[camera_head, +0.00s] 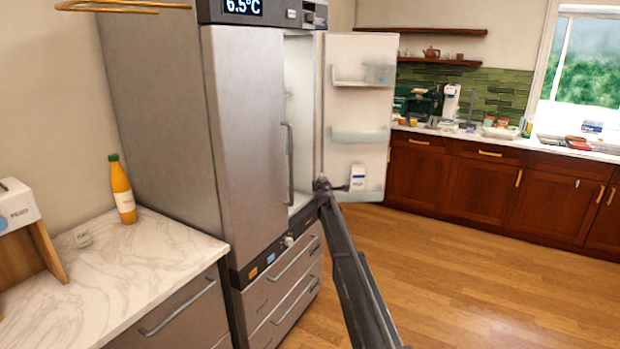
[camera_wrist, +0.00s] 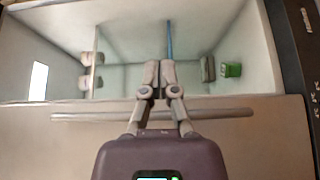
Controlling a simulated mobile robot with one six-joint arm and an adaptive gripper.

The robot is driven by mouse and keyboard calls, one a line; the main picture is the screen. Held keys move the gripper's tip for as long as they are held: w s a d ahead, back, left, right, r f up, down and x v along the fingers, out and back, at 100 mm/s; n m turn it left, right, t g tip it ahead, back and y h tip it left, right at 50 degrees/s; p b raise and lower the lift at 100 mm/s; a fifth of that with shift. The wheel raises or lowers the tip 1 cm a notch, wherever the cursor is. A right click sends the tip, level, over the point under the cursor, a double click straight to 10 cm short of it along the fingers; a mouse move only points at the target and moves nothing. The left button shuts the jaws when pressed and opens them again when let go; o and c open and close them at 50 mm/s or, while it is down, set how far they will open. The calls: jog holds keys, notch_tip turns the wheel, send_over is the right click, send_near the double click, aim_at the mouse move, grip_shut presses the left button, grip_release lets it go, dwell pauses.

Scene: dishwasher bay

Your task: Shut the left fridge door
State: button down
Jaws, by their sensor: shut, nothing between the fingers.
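The left fridge door (camera_head: 245,140) is a grey steel panel with a vertical bar handle (camera_head: 288,165) near its right edge. It looks flush or nearly flush with the fridge front; I cannot tell whether a small gap is left. In the wrist view the door panel (camera_wrist: 60,140) fills the lower part, with its handle (camera_wrist: 225,114) running across. My gripper (camera_wrist: 161,66) is shut and empty, its fingers reaching past the handle in front of the open interior (camera_wrist: 120,55). Contact with the door cannot be made out. In the head view the gripper's fingertips are not clear.
The right fridge door (camera_head: 340,105) stands wide open, with a white carton (camera_head: 357,177) on its low shelf. Drawers (camera_head: 285,300) lie below the fridge. A marble counter (camera_head: 160,265) with an orange bottle (camera_head: 122,190) is at left. The wooden floor (camera_head: 460,265) at right is clear.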

jog(key=shift+s+d, duration=0.25)
jog(key=shift+d, duration=0.45)
jog(key=shift+s+d, duration=0.2)
jog(key=shift+d, duration=0.45)
jog(key=s+d+f+m+g+h, duration=0.25)
jog(key=s+d+m, duration=0.25)
jog(key=s, duration=0.5)
jog(key=s+d+f+m+g+h, duration=0.25)
jog(key=s+d+m, duration=0.2)
jog(key=s, duration=0.55)
jog(key=s+d+f+m+g+h, duration=0.2)
jog(key=s+d+f+m+g, duration=0.15)
jog(key=s+d, duration=0.4)
jog(key=s+a+f+m+g+y, duration=0.1)
jog(key=s+a+f+g+y, duration=0.1)
jog(key=s, duration=1.1)
jog(key=s+a+f+m+g+y+p, duration=0.1)
jog(key=s+a+f+m+g+y, duration=0.1)
jog(key=s, duration=1.1)
jog(key=s+a+f+m+g+y, duration=0.2)
jog(key=s+a+f+g, duration=0.1)
jog(key=s, duration=1)
jog(key=shift+f+g+y, duration=0.3)
jog(key=shift+f+g, duration=0.5)
jog(key=shift+g, duration=0.45)
